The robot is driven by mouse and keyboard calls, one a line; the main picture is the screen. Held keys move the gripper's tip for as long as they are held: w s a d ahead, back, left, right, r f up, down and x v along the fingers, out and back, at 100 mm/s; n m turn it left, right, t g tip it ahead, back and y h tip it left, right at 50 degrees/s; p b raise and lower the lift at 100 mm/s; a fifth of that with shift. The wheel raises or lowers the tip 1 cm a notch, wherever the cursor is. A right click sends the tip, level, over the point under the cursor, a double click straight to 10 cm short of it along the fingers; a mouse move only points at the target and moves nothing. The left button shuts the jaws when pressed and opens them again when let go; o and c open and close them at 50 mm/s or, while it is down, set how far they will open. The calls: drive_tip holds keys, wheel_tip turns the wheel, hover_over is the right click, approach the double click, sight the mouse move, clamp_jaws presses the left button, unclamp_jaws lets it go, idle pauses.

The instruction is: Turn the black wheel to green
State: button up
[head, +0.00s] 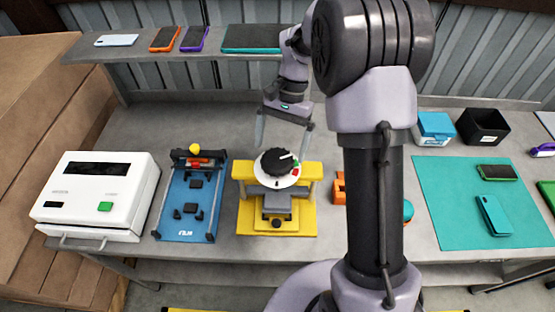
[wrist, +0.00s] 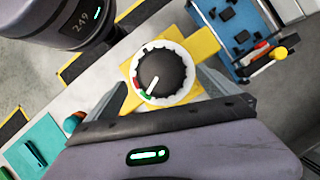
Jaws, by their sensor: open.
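The black wheel (head: 277,162) is a ribbed knob on a round white dial, mounted on a yellow stand (head: 249,173). In the wrist view the wheel (wrist: 165,70) shows a white line pointing to the lower left, close to the green mark (wrist: 147,95). I cannot tell if it lines up exactly. A red mark (wrist: 137,86) is beside the green one. My gripper (head: 282,146) is open above the wheel, pointing down. In the wrist view its fingers (wrist: 160,82) are on either side of the wheel. I see no clear contact.
A blue fixture (head: 188,205) with a yellow ball stands left of the stand, then a white machine (head: 95,195). An orange part (head: 339,188) is close on the right. A teal mat (head: 450,220) with phones lies further right. A shelf (head: 190,60) runs behind.

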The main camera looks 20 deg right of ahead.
sight(278, 159)
drive_tip(key=x, duration=0.3)
drive_tip(key=shift+a+f, duration=0.1)
drive_tip(key=shift+f, duration=0.05)
drive_tip(key=c, duration=1.4)
drive_tip(key=shift+o, duration=0.2)
drive_tip(key=shift+m, duration=0.4)
drive_tip(key=o, duration=1.4)
drive_tip(key=shift+c, duration=0.2)
